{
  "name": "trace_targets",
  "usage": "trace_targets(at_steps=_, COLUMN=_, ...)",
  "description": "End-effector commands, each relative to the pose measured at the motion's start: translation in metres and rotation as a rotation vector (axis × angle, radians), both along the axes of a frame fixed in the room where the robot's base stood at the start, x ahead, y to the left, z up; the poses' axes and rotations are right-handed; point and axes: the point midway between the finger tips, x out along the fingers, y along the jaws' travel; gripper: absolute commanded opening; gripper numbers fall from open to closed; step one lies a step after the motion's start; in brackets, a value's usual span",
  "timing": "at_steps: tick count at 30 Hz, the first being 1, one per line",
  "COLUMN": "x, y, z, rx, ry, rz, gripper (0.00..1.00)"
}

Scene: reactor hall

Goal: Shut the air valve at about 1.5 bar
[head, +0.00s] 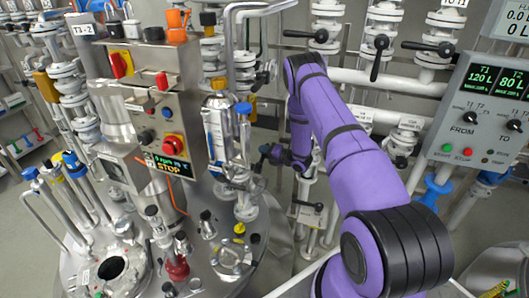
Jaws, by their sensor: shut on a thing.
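My purple arm reaches up from the lower right and bends down to my dark gripper (262,164), beside the reactor's upright pipework. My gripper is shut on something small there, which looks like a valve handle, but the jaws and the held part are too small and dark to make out. I cannot make out a pressure gauge reading or the air valve's label.
A grey control box (160,115) with red and yellow switches and a display reading STOP stands on the steel reactor lid (130,250). White pipes with black-handled valves (380,50) line the back. A control panel (480,115) with readouts and knobs is at right.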

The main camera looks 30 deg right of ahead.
Motion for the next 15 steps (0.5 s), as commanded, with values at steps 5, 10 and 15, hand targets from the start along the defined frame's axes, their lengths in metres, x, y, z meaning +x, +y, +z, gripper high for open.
trace_targets(at_steps=5, x=-0.0007, y=-0.0012, z=-0.0007, rx=-0.002, ry=0.001, rz=-0.003, gripper=0.00)
trace_targets(at_steps=10, x=-0.0006, y=-0.0010, z=-0.0006, rx=-0.002, ry=0.000, rz=-0.002, gripper=0.49)
trace_targets(at_steps=15, x=-0.0003, y=-0.0006, z=-0.0003, rx=-0.002, ry=0.000, rz=-0.001, gripper=0.49)
